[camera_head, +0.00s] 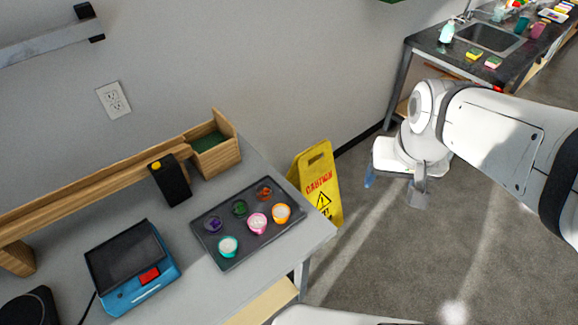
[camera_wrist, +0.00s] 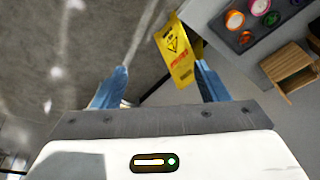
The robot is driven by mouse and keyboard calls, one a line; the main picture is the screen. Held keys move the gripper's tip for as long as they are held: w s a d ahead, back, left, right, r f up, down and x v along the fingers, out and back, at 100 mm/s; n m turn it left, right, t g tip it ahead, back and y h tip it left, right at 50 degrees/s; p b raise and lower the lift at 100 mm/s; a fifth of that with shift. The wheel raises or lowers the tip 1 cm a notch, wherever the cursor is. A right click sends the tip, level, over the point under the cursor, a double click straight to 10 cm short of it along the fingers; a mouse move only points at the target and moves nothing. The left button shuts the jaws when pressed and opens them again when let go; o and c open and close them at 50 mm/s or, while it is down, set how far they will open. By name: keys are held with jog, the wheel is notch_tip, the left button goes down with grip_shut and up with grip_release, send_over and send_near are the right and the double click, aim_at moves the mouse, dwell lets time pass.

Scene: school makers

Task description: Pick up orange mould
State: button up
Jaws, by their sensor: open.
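The orange mould (camera_head: 281,213) is a small round cup with a pale top. It sits at the right end of the front row on a dark tray (camera_head: 238,256) on the grey table. It also shows in the wrist view (camera_wrist: 235,20) at the upper right, next to a pink mould (camera_wrist: 260,7). My gripper (camera_head: 393,186) is open and empty. It hangs over the floor to the right of the table, well apart from the mould. Its two blue fingers show in the wrist view (camera_wrist: 160,85), with nothing between them but floor and part of the yellow sign beyond.
On the tray are also a pink mould (camera_head: 257,224), a teal mould (camera_head: 228,246) and several darker ones behind. A yellow caution sign (camera_head: 319,180) stands beside the table, between it and my gripper. A blue scale (camera_head: 150,289) and a wooden box (camera_head: 229,152) stand on the table.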

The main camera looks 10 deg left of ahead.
jog(key=shift+o, duration=0.4)
jog(key=w+a+f+g+b, duration=0.1)
jog(key=w+a+f+b, duration=0.1)
jog(key=w+a+f, duration=0.5)
jog(key=shift+a+f+n+b, duration=0.35)
jog(key=shift+a+f, duration=0.35)
jog(key=shift+a, duration=0.25)
jog(key=g+b, duration=0.2)
jog(key=b, duration=0.1)
send_over(281, 211)
jog(key=shift+n, duration=0.25)
jog(key=f, duration=1.5)
jog(key=shift+w+a+f, duration=0.2)
jog(key=shift+w, duration=0.15)
jog(key=f, duration=0.5)
jog(key=f+p, duration=0.1)
jog(key=f, duration=0.1)
jog(key=shift+s+d+f, duration=0.15)
jog(key=shift+s+f, duration=0.2)
jog(key=c, duration=1)
